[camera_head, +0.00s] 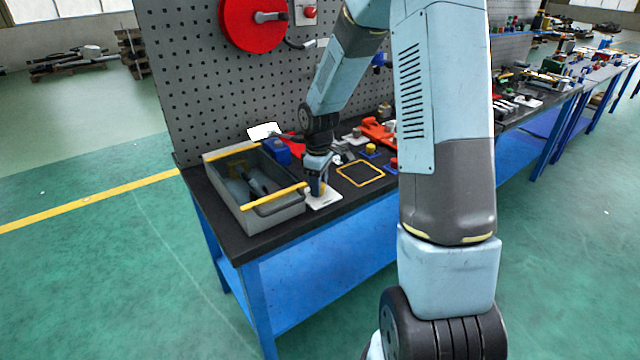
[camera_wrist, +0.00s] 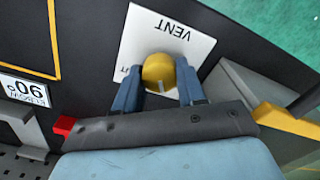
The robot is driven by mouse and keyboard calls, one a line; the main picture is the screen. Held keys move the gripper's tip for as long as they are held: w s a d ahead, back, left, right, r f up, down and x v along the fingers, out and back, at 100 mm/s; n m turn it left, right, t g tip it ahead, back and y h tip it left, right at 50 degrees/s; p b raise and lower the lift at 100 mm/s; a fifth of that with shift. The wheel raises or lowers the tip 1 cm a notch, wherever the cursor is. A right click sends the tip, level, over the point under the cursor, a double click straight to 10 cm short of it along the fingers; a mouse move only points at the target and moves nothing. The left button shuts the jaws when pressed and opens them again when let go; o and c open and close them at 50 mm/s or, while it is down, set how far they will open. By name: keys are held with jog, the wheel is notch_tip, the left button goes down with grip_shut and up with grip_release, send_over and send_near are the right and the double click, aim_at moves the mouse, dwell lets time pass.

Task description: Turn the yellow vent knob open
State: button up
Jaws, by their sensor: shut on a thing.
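The yellow vent knob (camera_wrist: 158,71) stands on a white plate (camera_wrist: 187,40) marked VENT in the wrist view. In the head view the plate (camera_head: 326,200) lies on the dark bench top, just right of the grey bin. My gripper (camera_wrist: 160,92) points down at the knob, with one blue finger on each side of it, and is shut on it. In the head view my gripper (camera_head: 317,187) is over the plate and largely covers the knob. Part of the plate's lettering is hidden by a finger.
A grey bin (camera_head: 275,218) with yellow edge strips stands close on the left of my gripper. A yellow square outline (camera_head: 360,183) marks the bench to the right. Red, blue and yellow fittings lie behind it. A pegboard (camera_head: 200,75) with a red disc (camera_head: 250,22) rises at the back.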

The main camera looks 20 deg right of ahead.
jog(key=shift+w+d+n, duration=0.1)
jog(key=shift+d+n, duration=0.05)
jog(key=shift+n, duration=1.05)
jog(key=o, duration=1.1)
jog(key=shift+c, duration=0.2)
notch_tip(320, 180, up, 14)
jog(key=shift+f, duration=0.15)
